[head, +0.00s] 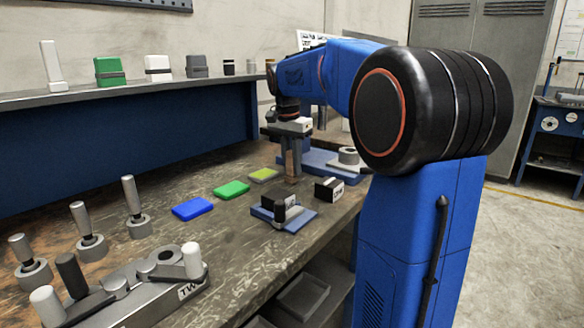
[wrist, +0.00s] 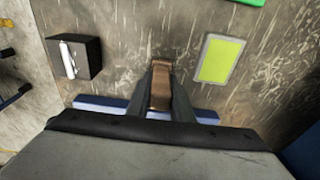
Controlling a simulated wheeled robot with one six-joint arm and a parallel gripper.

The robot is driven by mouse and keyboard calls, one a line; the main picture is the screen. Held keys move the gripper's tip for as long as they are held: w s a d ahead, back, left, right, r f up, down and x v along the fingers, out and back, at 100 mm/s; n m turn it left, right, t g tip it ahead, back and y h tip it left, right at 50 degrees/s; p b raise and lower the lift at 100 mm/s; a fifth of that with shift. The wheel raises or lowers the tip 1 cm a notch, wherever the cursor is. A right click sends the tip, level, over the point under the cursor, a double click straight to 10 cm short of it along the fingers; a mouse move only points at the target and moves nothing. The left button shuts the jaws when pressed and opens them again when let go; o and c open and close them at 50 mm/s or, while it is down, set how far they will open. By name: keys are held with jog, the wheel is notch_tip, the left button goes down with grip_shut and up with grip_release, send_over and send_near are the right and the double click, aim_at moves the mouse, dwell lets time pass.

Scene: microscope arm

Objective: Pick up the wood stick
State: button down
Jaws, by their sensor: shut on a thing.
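The wood stick (wrist: 161,92) is a brown piece seen in the wrist view, held between the two dark fingers of my gripper (wrist: 161,85). My gripper (head: 292,166) is shut on it. In the head view the gripper points down over the workbench at the far right side of the bench top. The stick is largely covered by the fingers there, and I cannot tell whether its lower end touches the bench.
A black box with a white label (head: 329,189) stands close to the gripper. Yellow-green (head: 264,174), green (head: 232,189) and blue (head: 192,208) blocks lie on the bench. A blue plate with parts (head: 300,218) is in front. Metal posts stand at the left.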

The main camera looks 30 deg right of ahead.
notch_tip(320, 180, up, 10)
jog(key=shift+f, duration=0.1)
dwell(0.4)
dwell(1.6)
